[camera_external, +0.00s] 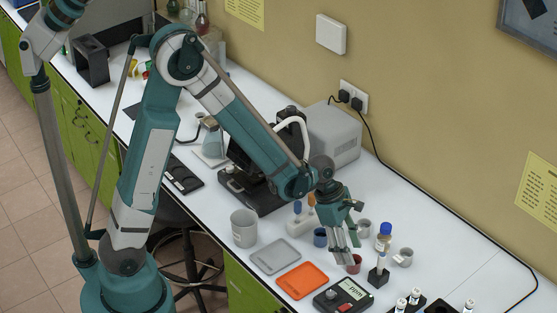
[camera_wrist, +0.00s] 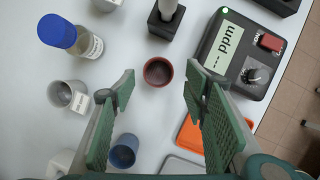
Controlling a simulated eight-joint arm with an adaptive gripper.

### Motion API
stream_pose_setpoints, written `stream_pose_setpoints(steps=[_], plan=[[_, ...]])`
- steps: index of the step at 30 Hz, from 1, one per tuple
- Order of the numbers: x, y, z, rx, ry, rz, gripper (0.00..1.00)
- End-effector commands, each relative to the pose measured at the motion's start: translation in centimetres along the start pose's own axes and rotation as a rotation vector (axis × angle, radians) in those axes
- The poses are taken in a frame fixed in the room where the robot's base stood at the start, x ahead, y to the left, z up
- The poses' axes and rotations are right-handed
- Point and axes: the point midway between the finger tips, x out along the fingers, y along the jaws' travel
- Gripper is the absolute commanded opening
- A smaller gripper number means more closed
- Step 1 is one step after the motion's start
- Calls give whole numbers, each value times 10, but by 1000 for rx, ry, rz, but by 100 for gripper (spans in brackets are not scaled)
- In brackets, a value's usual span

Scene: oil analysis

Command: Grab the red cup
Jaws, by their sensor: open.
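The red cup (camera_external: 355,265) stands on the white bench, partly hidden by my gripper's fingers in the external view. In the wrist view the dark red cup (camera_wrist: 158,72) shows upright and empty, its round opening facing me. My gripper (camera_external: 346,251) points down over the bench close to the cup. In the wrist view its two green padded fingers (camera_wrist: 158,84) are spread apart. The cup appears between and just beyond their tips, with nothing held. I cannot tell the exact height above it.
A blue cup (camera_wrist: 123,150), a grey cup (camera_wrist: 68,95) and a blue-capped bottle (camera_wrist: 72,38) stand near the red cup. A black holder (camera_wrist: 165,22) and a ppm meter (camera_wrist: 242,52) are also close. Orange (camera_external: 301,280) and grey (camera_external: 275,256) trays lie to the left.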

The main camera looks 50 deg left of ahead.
Motion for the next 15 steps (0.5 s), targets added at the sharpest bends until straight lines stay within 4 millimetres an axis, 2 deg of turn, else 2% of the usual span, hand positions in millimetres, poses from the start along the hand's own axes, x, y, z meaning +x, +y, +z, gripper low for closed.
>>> stream_pose_setpoints(steps=[10,15], plan=[[1,0,0,0,0,0,45],[8,1,0,0,0,0,45]])
